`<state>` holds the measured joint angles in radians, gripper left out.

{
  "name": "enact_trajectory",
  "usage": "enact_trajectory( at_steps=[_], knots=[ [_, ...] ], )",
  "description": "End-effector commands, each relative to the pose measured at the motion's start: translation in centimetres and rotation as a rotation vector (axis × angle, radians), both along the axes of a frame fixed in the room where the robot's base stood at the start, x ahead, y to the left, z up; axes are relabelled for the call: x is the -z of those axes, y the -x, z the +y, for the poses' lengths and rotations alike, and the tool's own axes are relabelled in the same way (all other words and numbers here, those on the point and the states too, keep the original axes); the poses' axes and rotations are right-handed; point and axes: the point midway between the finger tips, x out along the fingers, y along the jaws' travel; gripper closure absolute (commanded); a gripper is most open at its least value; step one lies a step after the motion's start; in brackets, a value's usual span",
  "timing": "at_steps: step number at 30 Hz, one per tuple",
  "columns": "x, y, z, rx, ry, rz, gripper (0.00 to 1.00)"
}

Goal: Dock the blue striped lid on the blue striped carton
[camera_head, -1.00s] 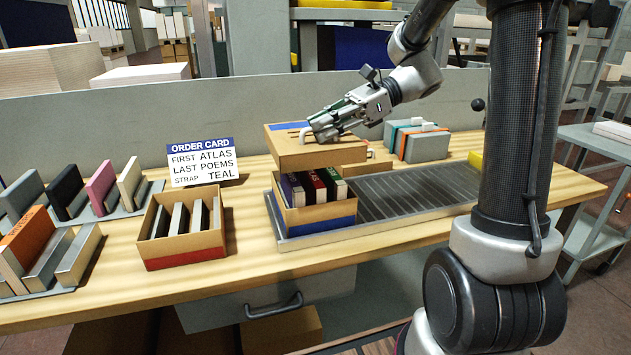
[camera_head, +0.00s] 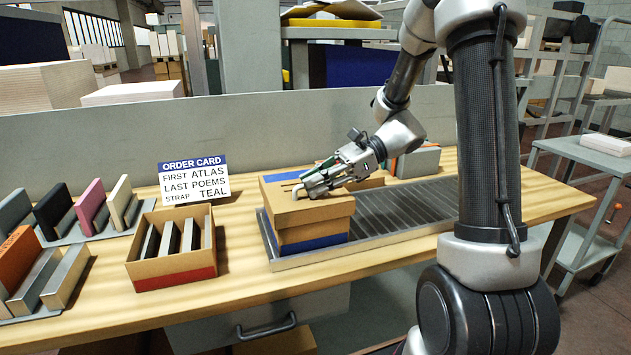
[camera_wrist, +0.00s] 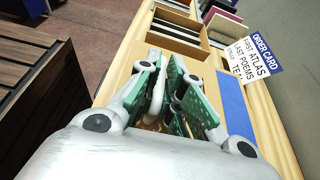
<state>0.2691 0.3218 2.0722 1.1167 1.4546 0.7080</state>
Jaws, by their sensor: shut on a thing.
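The blue striped lid (camera_head: 328,208) is a brown cardboard top with a blue stripe on its upper face. It sits level over the mouth of the blue striped carton (camera_head: 313,243), whose blue band shows below it. The books inside the carton are hidden. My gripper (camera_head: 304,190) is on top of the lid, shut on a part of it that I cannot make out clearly. In the wrist view my gripper's fingers (camera_wrist: 157,92) are close together over the lid, with its blue stripe (camera_wrist: 235,104) beside them.
The carton stands on the left end of a grey roller tray (camera_head: 400,220). A red-striped carton (camera_head: 172,270) with dividers stands to the left. An order card (camera_head: 194,180) stands behind. Books in racks are at far left, and strapped blocks (camera_head: 415,162) at back right.

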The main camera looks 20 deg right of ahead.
Motion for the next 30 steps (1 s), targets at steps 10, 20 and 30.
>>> enact_trajectory(
  at_steps=[10,20,30],
  knots=[
    [0.3,0.0,0.0,0.0,0.0,0.0,0.69],
    [-0.6,0.0,-0.2,0.001,0.0,-0.001,0.69],
    [-3.3,-0.1,-7.1,0.005,0.001,-0.002,0.69]
  ],
)
